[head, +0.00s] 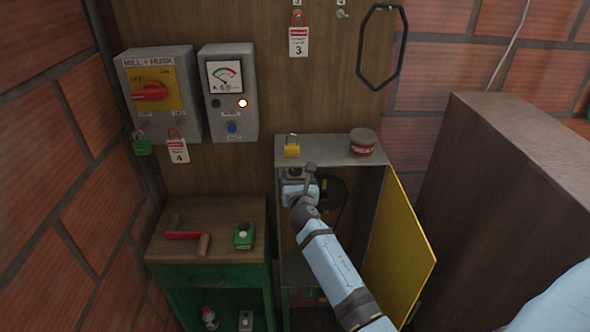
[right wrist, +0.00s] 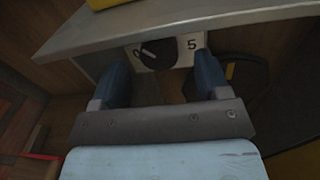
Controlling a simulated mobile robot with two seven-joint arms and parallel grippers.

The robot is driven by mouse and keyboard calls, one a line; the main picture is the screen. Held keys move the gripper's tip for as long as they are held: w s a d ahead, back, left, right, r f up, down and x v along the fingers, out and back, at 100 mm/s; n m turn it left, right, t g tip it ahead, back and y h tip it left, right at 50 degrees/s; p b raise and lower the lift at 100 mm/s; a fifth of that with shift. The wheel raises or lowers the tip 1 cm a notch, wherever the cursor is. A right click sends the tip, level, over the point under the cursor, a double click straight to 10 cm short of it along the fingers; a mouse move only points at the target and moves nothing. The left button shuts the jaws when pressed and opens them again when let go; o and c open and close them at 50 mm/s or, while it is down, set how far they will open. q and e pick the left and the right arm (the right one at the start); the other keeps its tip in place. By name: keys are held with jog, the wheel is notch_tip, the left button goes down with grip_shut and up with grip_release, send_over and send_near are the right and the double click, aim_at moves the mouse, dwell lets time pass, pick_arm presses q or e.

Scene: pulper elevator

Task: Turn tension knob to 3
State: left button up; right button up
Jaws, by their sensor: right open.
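The tension knob (right wrist: 158,53) is a black round knob on a pale plate under the top of the open cabinet (head: 340,147). In the right wrist view a "5" shows at the plate's right and a mark, probably "0", at its left; the knob's exact setting cannot be read. My right gripper (right wrist: 160,75) is open, with one blue finger on each side just below and in front of the knob. Contact with it cannot be seen. In the head view my right gripper (head: 301,187) largely covers the knob. My left gripper is not in view.
The cabinet's yellow door (head: 400,245) stands open at the right. A yellow padlock (head: 292,146) and a red tin (head: 362,141) sit on the cabinet top. A wooden bench (head: 200,245) with a red-handled crank stands left. A large brown box (head: 510,190) stands right.

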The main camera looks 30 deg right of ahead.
aim_at(296, 172)
jog(key=shift+x, duration=1.85)
jog(key=c, duration=0.9)
